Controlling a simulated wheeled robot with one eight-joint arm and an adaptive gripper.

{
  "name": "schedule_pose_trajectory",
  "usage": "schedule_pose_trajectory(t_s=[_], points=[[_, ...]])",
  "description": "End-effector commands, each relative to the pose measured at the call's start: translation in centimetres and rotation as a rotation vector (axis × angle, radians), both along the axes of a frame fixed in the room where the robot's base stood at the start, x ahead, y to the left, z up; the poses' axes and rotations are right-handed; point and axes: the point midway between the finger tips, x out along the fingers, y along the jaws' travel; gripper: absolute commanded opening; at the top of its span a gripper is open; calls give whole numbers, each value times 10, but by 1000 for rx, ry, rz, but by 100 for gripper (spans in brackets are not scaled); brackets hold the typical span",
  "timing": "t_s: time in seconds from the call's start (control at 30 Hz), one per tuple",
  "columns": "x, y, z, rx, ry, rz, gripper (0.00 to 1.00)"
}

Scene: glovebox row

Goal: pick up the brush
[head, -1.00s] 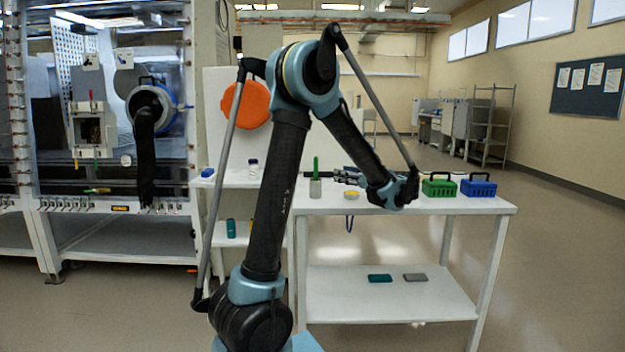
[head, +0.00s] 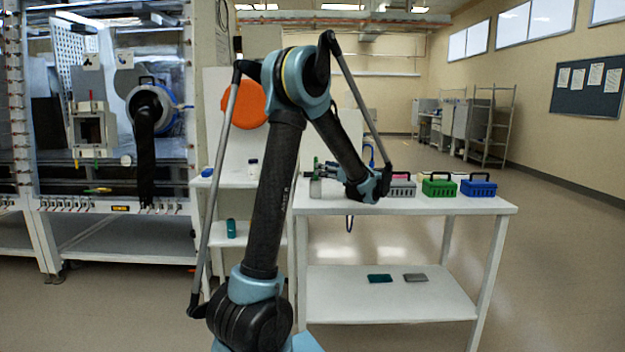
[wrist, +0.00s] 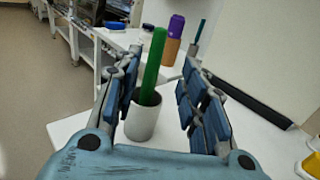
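A green handle (wrist: 153,65) stands nearly upright in a white cup (wrist: 142,117) in the wrist view. I take it for the brush; its lower end is hidden in the cup. In the head view the cup (head: 316,188) stands on the white table, with the green handle (head: 316,162) just showing behind my fingers. My gripper (wrist: 160,72) is open, one finger on each side of the handle in the wrist view. I see gaps between handle and fingers, and cannot tell whether the handle is fully between the fingertips.
Behind the cup are an orange-and-purple bottle (wrist: 174,40) and a blue item (wrist: 117,25). A yellow item (wrist: 312,162) lies at the wrist view's right edge.

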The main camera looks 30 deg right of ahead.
Motion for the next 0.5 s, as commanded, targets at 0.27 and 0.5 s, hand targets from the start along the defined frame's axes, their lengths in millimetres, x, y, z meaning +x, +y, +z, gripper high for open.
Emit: schedule_pose_trajectory(t_s=[0.27,0.5], points=[[15,8,0,0,0,2,39],[45,19,-1,0,0,1,39]])
